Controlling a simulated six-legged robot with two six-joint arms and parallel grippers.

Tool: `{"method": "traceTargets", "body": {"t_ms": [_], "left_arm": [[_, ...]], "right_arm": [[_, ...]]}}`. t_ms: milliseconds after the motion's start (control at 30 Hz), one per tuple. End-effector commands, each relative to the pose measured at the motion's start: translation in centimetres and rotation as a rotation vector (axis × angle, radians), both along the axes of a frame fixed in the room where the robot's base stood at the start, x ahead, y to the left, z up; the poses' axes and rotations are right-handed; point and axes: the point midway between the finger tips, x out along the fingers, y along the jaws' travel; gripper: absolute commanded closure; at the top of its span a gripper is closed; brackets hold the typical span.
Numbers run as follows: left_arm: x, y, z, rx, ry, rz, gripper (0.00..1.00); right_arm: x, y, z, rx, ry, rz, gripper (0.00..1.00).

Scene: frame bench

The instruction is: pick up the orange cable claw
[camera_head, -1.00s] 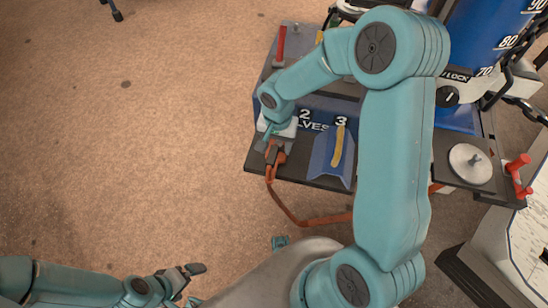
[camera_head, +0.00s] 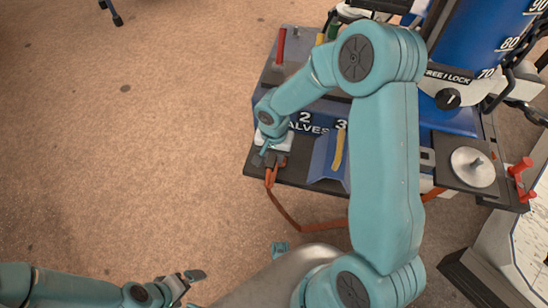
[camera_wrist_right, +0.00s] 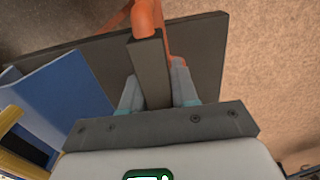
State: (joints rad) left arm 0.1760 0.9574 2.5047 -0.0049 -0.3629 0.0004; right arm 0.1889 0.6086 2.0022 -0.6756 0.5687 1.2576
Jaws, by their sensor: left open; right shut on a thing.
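The orange cable claw (camera_head: 271,175) is at the front left edge of the dark bench (camera_head: 300,175), with its orange cable hanging off the edge and looping right. My right gripper (camera_head: 269,158) is shut on it. In the right wrist view the two pale teal fingers of the gripper (camera_wrist_right: 156,88) stand on either side of the claw's dark grey block (camera_wrist_right: 150,70), and the orange part (camera_wrist_right: 148,18) shows beyond. Whether the claw still rests on the bench I cannot tell. My left gripper (camera_head: 190,279) is open and empty at the lower left, over the floor.
A blue holder (camera_head: 325,158) with a yellow handle (camera_head: 338,150) stands just right of the claw. A red-handled tool (camera_head: 281,46) lies farther back. A blue cylinder (camera_head: 480,35) and a round metal disc (camera_head: 472,167) are at the right.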

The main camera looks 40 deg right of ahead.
Motion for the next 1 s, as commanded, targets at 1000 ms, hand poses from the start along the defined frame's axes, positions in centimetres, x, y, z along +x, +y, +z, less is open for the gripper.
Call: {"method": "traceTargets", "body": {"t_ms": [1000], "left_arm": [[0.0,0.0,4.9,0.000,0.000,0.000,0.00]], "right_arm": [[0.1,0.0,19.3,0.000,-0.004,0.001,1.00]]}}
